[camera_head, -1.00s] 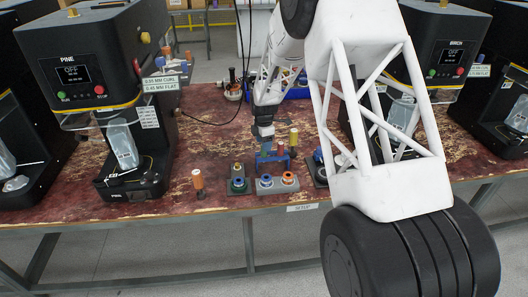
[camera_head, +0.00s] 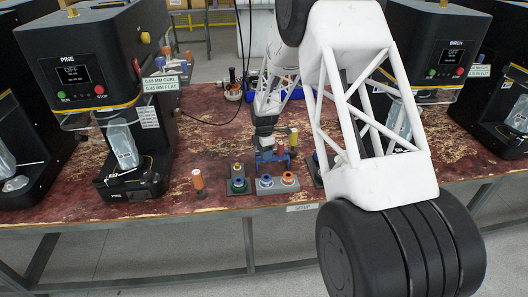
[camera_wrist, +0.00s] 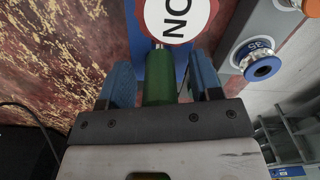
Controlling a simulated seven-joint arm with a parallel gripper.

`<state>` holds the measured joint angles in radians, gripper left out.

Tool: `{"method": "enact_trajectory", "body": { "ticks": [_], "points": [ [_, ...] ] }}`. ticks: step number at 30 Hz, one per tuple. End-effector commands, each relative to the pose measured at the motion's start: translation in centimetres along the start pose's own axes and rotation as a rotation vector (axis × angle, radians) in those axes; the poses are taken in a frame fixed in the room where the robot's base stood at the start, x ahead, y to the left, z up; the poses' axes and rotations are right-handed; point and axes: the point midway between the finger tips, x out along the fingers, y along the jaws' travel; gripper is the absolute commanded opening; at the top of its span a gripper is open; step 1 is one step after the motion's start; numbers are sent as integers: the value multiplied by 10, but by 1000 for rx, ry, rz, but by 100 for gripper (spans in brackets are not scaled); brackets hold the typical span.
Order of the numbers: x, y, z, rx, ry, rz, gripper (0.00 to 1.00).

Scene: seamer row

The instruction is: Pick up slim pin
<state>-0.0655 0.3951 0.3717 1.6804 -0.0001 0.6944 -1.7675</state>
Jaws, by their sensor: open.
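A green cylindrical handle with a thin metal tip, which looks like the slim pin (camera_wrist: 160,75), stands between the fingers of my gripper (camera_wrist: 163,82) in the wrist view. My gripper is open, with one blue finger on each side of the handle. Whether a finger touches it I cannot tell. Behind the handle is a blue surface with a round red-rimmed label (camera_wrist: 178,14) reading "NO". In the head view my gripper (camera_head: 267,152) is low over the blue stand (camera_head: 282,159) on the bench; the pin itself is not clear there.
A grey block with a blue ring (camera_head: 265,181) and an orange ring (camera_head: 288,178) lies in front. Black machines (camera_head: 100,70) flank the work area.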

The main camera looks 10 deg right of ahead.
Motion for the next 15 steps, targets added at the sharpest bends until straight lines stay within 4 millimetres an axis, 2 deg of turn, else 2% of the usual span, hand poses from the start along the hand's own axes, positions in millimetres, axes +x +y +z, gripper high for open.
{"method": "enact_trajectory", "body": {
  "ticks": [1,11,15],
  "points": [
    [0,0,0,0,0,0,58],
    [0,0,0,0,0,0,8],
    [0,0,0,0,0,0,8]
  ]
}}
